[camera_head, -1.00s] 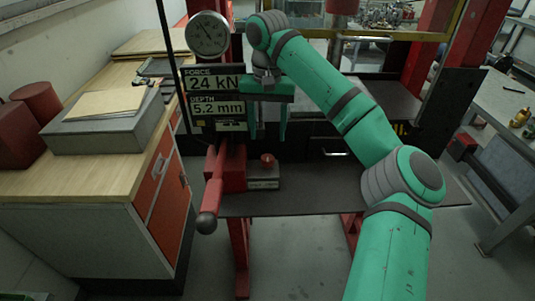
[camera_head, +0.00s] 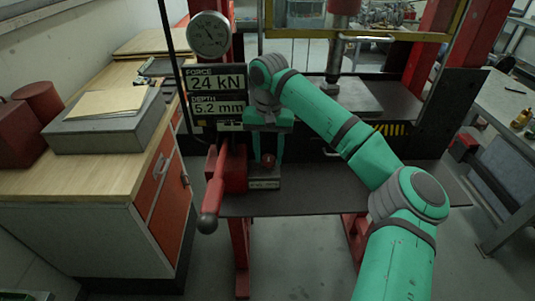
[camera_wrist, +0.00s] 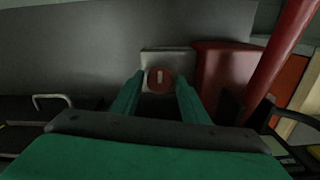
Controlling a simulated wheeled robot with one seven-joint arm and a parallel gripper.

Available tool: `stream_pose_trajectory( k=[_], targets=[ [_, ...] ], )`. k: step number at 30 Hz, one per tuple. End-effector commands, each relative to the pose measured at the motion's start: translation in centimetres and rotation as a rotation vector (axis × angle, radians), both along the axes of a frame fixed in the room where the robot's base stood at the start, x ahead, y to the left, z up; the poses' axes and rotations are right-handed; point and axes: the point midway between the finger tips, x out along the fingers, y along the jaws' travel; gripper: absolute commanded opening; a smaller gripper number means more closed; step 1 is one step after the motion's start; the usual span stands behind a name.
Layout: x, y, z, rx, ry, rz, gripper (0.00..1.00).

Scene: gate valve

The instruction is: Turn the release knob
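The release knob (camera_head: 268,160) is a small round red knob on a grey block with a label plate (camera_head: 262,184), beside the red pump body. In the wrist view the knob (camera_wrist: 160,79) shows from above, with a pale bar across its top. My green gripper (camera_head: 268,158) points down over it, fingers apart. In the wrist view the fingertips (camera_wrist: 160,76) lie one on each side of the knob. I cannot tell whether they touch it.
The red pump body (camera_head: 232,170) and its long lever (camera_head: 214,185) stand just left of the knob; the lever also shows in the wrist view (camera_wrist: 283,50). The display (camera_head: 216,94) reads 24 kN and 5.2 mm. The dark bench top (camera_head: 330,190) is clear to the right.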

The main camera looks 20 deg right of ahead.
Motion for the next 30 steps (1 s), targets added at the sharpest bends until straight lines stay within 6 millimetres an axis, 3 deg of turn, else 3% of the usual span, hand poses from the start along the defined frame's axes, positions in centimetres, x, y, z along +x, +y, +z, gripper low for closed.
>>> stream_pose_trajectory(
  k=[1, 3, 4, 17, 30],
  targets=[
    [0.00, 0.00, 0.01, 0.000, 0.000, 0.000, 0.27],
    [0.00, 0.00, 0.01, 0.000, 0.000, 0.000, 0.10],
    [0.00, 0.00, 0.01, 0.000, 0.000, 0.000, 0.10],
    [0.04, 0.14, -0.04, 0.003, 0.000, 0.084, 0.10],
    [0.02, 0.05, 0.05, 0.002, -0.002, 0.452, 0.10]
  ],
)
